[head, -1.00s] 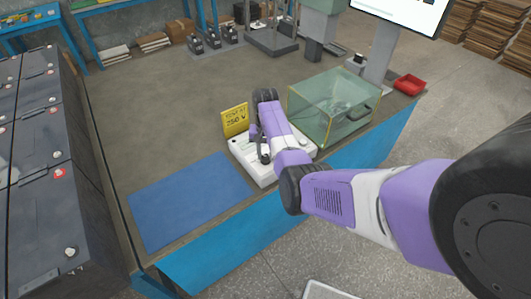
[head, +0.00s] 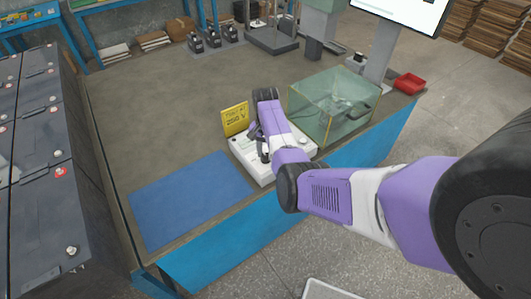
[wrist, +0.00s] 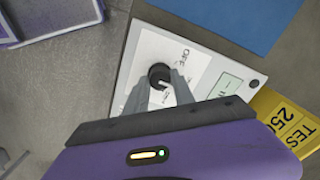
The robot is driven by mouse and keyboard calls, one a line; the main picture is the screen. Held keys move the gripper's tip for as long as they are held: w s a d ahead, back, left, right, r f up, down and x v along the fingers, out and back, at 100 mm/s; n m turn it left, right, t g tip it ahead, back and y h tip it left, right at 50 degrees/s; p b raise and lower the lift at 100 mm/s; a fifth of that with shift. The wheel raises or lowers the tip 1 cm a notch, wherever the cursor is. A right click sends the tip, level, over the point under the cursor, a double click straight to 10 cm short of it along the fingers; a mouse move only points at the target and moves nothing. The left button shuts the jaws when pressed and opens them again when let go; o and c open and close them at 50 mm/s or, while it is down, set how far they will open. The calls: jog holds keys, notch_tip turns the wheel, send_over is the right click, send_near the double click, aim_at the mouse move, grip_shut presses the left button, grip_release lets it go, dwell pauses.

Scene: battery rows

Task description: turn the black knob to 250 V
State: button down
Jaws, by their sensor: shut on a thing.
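The black knob (wrist: 160,75) sits on the face of a white tester box (wrist: 195,52) in the wrist view. The lettering "OFF" shows beside the knob, and other marks are too small to read. My gripper (wrist: 163,88) is shut on the knob, with a grey finger on either side. In the head view the tester box (head: 267,176) stands near the bench's front edge, and my gripper (head: 262,150) reaches down over it, hiding the knob. A yellow sign (head: 235,119) behind the box reads "250 V"; part of it shows in the wrist view (wrist: 285,122).
A blue mat (head: 192,198) lies left of the tester box. A clear greenish bin (head: 333,105) stands close on its right, and a red tray (head: 410,83) is farther right. The bench (head: 160,100) behind the box is mostly bare.

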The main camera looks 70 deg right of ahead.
aim_at(266, 155)
jog(key=c, duration=1.1)
grip_release()
jog(key=shift+o, duration=0.2)
jog(key=shift+r, duration=0.1)
notch_tip(266, 155, up, 8)
jog(key=shift+f+b, duration=0.15)
jog(key=shift+b, duration=0.2)
